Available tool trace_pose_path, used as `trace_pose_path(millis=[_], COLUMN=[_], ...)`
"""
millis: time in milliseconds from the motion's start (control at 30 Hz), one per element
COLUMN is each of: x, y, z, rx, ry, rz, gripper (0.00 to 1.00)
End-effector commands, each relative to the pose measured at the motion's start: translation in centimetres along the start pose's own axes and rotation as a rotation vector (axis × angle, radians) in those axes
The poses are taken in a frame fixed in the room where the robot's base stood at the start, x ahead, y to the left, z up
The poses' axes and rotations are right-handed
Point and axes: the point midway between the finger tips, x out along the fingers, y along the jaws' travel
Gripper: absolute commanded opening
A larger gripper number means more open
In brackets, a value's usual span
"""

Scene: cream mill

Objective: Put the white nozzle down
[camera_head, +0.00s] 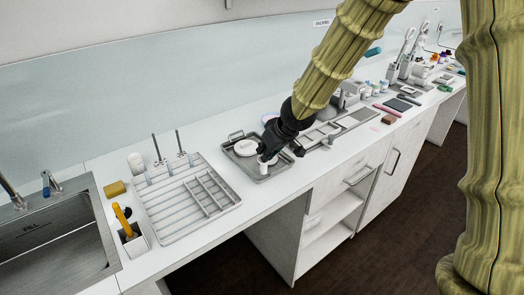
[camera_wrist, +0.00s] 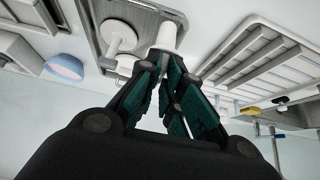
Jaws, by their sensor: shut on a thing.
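My gripper (camera_head: 268,155) is at the end of my arm, over the front part of a small grey tray (camera_head: 282,165). It is shut on the white nozzle (camera_wrist: 166,36), a pale tapered piece at the fingertips (camera_wrist: 172,60) in the wrist view. In the head view only a small white bit of the nozzle (camera_head: 263,168) shows below the fingers. I cannot tell whether the nozzle touches the tray. A white round part (camera_head: 246,147) lies in the tray beside the gripper; it also shows in the wrist view (camera_wrist: 118,38) with a stem and disc.
A white slatted drying rack (camera_head: 165,226) stands left of the tray. Further left are a cup with a yellow-handled tool (camera_head: 124,222), a yellow sponge (camera_head: 116,189) and a steel sink (camera_head: 70,250). Right of the tray the counter is crowded. A bare strip runs along the front edge.

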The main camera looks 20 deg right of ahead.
Motion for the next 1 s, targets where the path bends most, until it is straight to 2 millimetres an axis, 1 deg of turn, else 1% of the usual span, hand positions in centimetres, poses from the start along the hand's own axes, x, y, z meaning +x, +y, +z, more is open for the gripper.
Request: trace_pose_path(millis=[33,133,467,800,1000], x=[0.3,1.1,2.1,4.5,5.2], y=[0.3,0.6,1.1,1.1,1.1], z=[-0.8,-1.6,-2.9,-1.4,-1.0], rx=[0.001,0.001,0.002,-0.001,0.000], ry=[0.000,-0.001,-0.001,-0.003,0.000], rz=[0.000,0.001,0.000,0.003,0.002], gripper=[0.00,0.00,0.00,0.00,0.00])
